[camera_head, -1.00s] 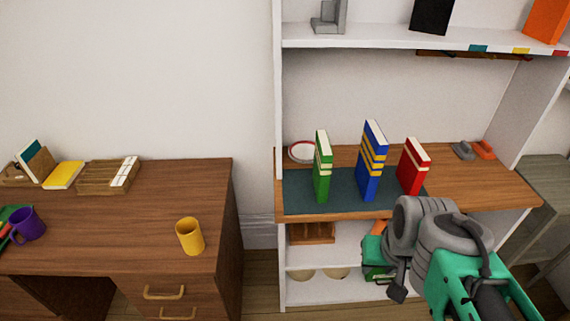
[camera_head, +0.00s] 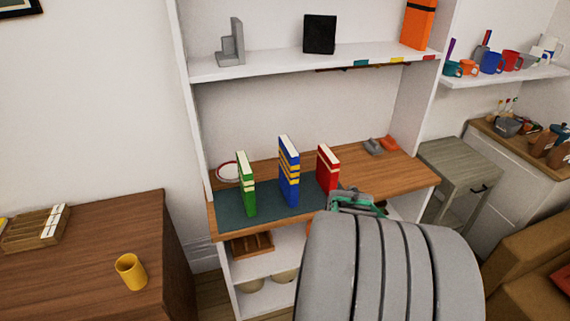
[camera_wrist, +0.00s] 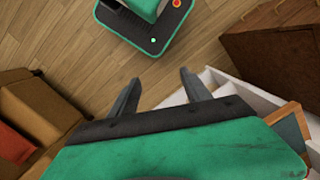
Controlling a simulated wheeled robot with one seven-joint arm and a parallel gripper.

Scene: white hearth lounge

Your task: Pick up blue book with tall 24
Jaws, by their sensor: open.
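The blue book (camera_head: 289,172) with yellow bands stands upright on a dark mat (camera_head: 226,212) on the wooden shelf, in the head view. A green book (camera_head: 246,185) stands to its left and a red book (camera_head: 327,168) to its right, with gaps between them. My gripper (camera_wrist: 160,88) is open and empty in the wrist view, its two dark fingers apart above the floor. In the head view my arm fills the lower right, and its green end is below and right of the red book. No book shows in the wrist view.
A white-and-red plate (camera_head: 228,172) stands behind the green book. A grey and an orange object (camera_head: 388,143) lie at the shelf's right. The upper shelf (camera_head: 275,65) overhangs the books. A desk with a yellow mug (camera_head: 131,271) stands left.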

